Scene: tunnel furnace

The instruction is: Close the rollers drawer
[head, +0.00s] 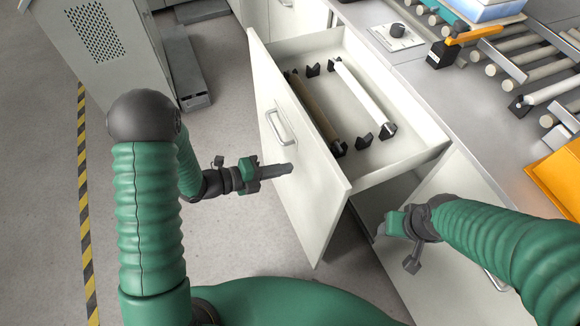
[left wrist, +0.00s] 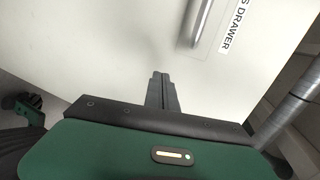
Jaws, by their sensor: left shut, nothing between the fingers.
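The rollers drawer (head: 409,160) is pulled out from the white cabinet under the bench. A brown roller (head: 315,108) and a white roller (head: 358,92) lie inside it with black holders. Its front carries a metal handle (head: 278,127); the handle (left wrist: 204,20) and a label ending "S DRAWER" also show in the left wrist view. My left gripper (head: 290,169) is shut and empty, its tips at the drawer front below the handle; I cannot tell whether they touch it. My right gripper (head: 381,230) is to the right of the drawer front, low by the cabinet; its finger state is unclear.
A roller conveyor (head: 515,65) and an orange tray (head: 559,178) are on the bench at right. A grey machine cabinet (head: 95,45) stands at upper left. The floor left of the drawer is clear.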

